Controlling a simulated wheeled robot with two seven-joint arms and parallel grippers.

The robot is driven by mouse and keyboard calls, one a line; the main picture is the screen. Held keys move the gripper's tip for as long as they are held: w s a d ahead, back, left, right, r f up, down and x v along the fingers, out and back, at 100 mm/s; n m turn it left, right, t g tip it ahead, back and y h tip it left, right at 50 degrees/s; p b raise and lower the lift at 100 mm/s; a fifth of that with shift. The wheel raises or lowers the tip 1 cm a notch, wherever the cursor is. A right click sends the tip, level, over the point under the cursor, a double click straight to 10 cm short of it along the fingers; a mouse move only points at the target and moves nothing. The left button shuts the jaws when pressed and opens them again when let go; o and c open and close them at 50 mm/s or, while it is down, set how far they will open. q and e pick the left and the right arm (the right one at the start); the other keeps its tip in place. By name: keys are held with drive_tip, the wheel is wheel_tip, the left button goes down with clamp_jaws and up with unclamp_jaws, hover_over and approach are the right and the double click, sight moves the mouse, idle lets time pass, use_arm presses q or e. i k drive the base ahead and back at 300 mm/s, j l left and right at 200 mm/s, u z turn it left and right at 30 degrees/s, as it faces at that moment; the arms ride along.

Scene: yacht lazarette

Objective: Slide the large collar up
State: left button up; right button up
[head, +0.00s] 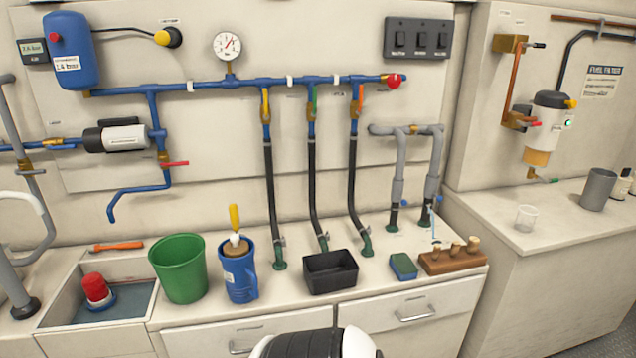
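A grey pipe loop (405,130) stands at the back right of the counter, with two downward legs. Each leg carries a thicker grey sleeve: one on the left leg (398,190) and a wider-looking one on the right leg (432,183). Small blue parts show beside both sleeves. Below the sleeves, dark hose ends run down to green fittings at the counter. Pale blue streaks (433,222) show below the right sleeve. I cannot tell for certain which part is the large collar. Neither of my grippers is in view.
A wooden block with several plugs (452,260) and a green-blue sponge (403,266) lie in front of the loop. A black tray (330,272), blue jug (239,272) and green bucket (179,268) stand further left. Three black hoses rise behind the tray.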

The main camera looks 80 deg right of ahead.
sight(431, 186)
drive_tip(key=z, duration=3.5)
drive_tip(key=i+l, duration=0.2)
drive_tip(key=l, duration=0.15)
drive_tip(key=i+l, duration=0.15)
drive_tip(key=l, duration=0.15)
drive_tip(key=i+l, duration=0.2)
drive_tip(key=l, duration=0.15)
drive_tip(key=i+l, duration=0.2)
drive_tip(key=l, duration=0.1)
